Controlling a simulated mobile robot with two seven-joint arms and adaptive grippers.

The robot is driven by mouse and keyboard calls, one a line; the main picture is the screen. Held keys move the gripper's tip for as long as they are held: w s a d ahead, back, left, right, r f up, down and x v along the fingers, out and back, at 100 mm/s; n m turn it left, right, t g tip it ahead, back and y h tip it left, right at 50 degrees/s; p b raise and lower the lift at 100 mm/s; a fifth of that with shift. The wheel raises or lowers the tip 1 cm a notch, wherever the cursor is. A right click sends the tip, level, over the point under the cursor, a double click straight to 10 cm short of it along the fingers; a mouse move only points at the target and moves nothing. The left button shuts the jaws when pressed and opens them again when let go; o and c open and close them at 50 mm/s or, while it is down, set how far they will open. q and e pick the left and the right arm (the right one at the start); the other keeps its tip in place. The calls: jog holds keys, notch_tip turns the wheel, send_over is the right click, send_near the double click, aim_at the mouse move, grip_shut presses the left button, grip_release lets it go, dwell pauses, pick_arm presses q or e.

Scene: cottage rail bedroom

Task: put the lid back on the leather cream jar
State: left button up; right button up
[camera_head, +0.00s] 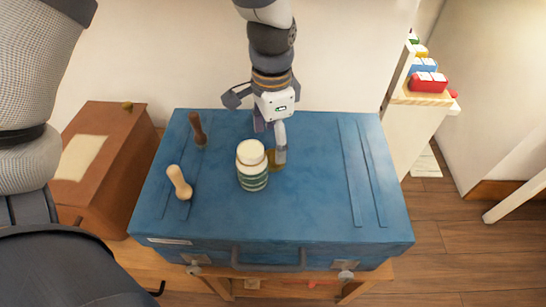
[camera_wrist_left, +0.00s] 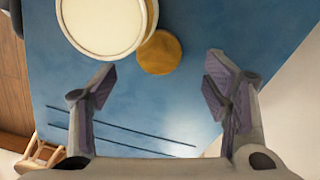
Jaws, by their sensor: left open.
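The leather cream jar (camera_head: 253,180) stands upright on the blue case; its pale round top also shows in the left wrist view (camera_wrist_left: 100,22). A flat golden-brown disc, which looks like the lid (camera_wrist_left: 160,53), lies close beside the jar. In the head view the lid (camera_head: 275,162) is partly hidden by a finger. My left gripper (camera_wrist_left: 160,85) is open and empty, with the lid ahead of the gap between its fingers. In the head view my left gripper (camera_head: 268,143) is just behind the jar. My right gripper is not in view.
The blue case (camera_head: 310,200) has raised strips and a front handle. A dark-handled tool (camera_head: 198,130) and a pale wooden handle (camera_head: 179,182) lie at its left. A brown box (camera_head: 112,150) stands farther left. Coloured boxes (camera_head: 428,80) sit on a shelf at right. The case's right half is clear.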

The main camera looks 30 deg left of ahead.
aim_at(273, 158)
pick_arm(q)
notch_tip(273, 158, down, 5)
jog(key=shift+d+f+b, duration=0.1)
jog(key=shift+f+b, duration=0.05)
jog(key=shift+b, duration=0.2)
jog(key=c, duration=1)
